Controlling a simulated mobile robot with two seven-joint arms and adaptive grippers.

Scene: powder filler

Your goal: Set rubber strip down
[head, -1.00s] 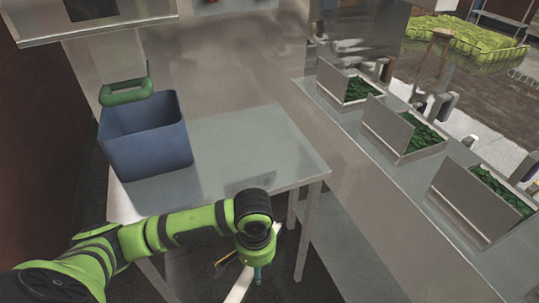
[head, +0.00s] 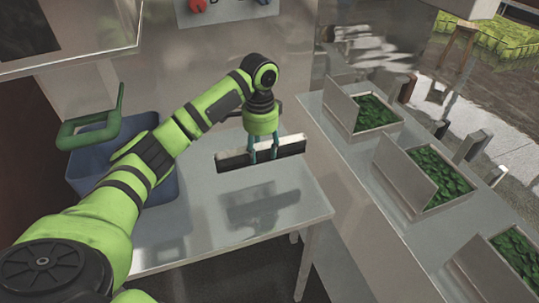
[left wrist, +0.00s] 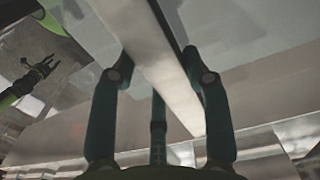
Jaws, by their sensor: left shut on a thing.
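My left gripper (head: 263,157) is shut on the rubber strip (head: 232,160), a long bar with a pale top and a dark side. The strip lies crosswise between the fingers, above the back part of the metal table (head: 215,225), with a dark reflection or shadow below it and apart from it. In the left wrist view the strip (left wrist: 165,70) runs between the fingers (left wrist: 158,85). A dark claw on a green arm (left wrist: 40,70) shows small at the left of that view, probably my right gripper; its jaw state is unclear.
A blue bin (head: 85,170) stands on the table's left, partly behind my left arm, with a green tubular thing (head: 90,130) above it. Metal boxes of green pieces (head: 375,110) line the counter on the right. The table's front and right are clear.

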